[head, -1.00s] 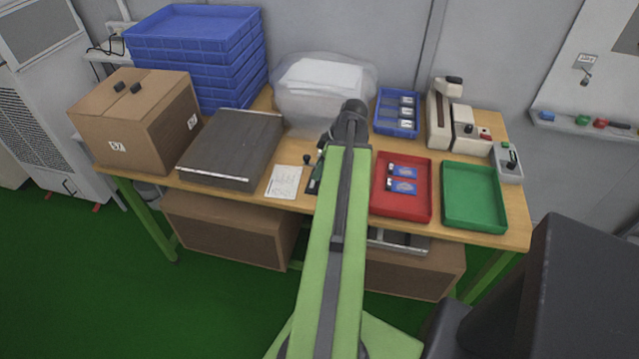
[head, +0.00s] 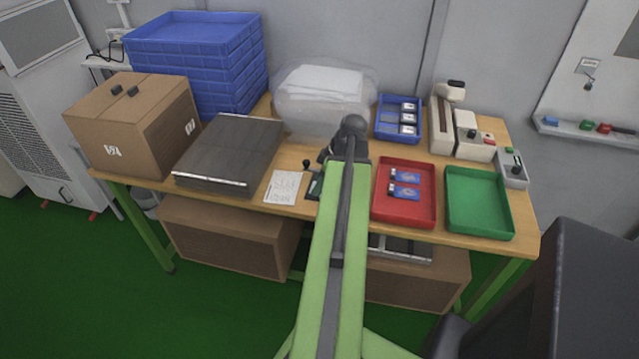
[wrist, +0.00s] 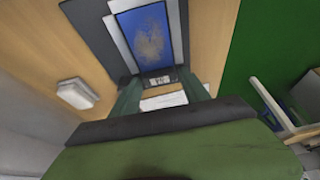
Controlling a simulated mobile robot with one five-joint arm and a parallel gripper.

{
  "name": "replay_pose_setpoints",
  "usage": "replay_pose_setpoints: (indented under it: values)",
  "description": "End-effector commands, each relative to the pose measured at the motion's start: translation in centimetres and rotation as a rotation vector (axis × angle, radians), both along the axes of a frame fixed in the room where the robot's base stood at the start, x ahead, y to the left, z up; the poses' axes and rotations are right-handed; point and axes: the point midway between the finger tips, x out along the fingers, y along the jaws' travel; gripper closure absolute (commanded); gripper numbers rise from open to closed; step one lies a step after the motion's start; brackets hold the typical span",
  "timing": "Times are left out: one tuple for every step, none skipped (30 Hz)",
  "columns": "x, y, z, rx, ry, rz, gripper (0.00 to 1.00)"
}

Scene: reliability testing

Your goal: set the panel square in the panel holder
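In the wrist view a blue panel (wrist: 150,38) with a brownish patch lies over a dark grey piece with pale edges (wrist: 113,40), which may be the panel holder. My gripper (wrist: 158,77) has its two dark fingers apart at the panel's near end, where a small pale part shows. I cannot tell whether the fingers touch the panel or whether it is seated square. In the head view my arm hides the gripper and this panel. A dark green device with a black knob (head: 307,165) shows partly left of my arm.
A red tray (head: 405,220) holds two blue panels (head: 405,175). An empty green tray (head: 480,215) stands right of it. A blue tray (head: 384,134), a beige device (head: 441,125), a white sheet (head: 284,187), a grey slab (head: 232,150) and a cardboard box (head: 115,145) are also on the table.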

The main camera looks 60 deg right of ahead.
Motion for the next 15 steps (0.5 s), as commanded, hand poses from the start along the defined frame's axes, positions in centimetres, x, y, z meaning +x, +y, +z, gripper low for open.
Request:
replay_pose_setpoints:
  values:
    - [0.0,0.0,0.0,0.0,0.0,0.0,0.46]
    - [0.0,0.0,0.0,0.0,0.0,0.0,0.46]
    - [0.0,0.0,0.0,0.0,0.0,0.0,0.46]
    - [0.0,0.0,0.0,0.0,0.0,0.0,0.46]
    - [0.0,0.0,0.1,0.0,0.0,0.0,0.46]
    - [0.0,0.0,0.2,0.0,0.0,0.0,0.46]
    - [0.0,0.0,0.4,0.0,0.0,0.0,0.46]
    - [0.0,0.0,0.6,0.0,0.0,0.0,0.46]
    - [-0.1,0.0,1.0,0.0,0.0,-0.001,0.46]
    - [-0.3,-0.1,1.3,0.0,0.0,-0.001,0.46]
    - [-0.4,-0.1,1.7,0.0,0.0,-0.001,0.46]
    - [-0.6,-0.2,2.4,0.001,0.0,-0.002,0.46]
    - [-0.8,-0.3,2.9,0.001,0.0,-0.002,0.46]
    - [-1.0,-0.3,3.5,0.0,0.0,-0.002,0.46]
    - [-1.3,-0.4,4.3,0.0,0.0,-0.002,0.46]
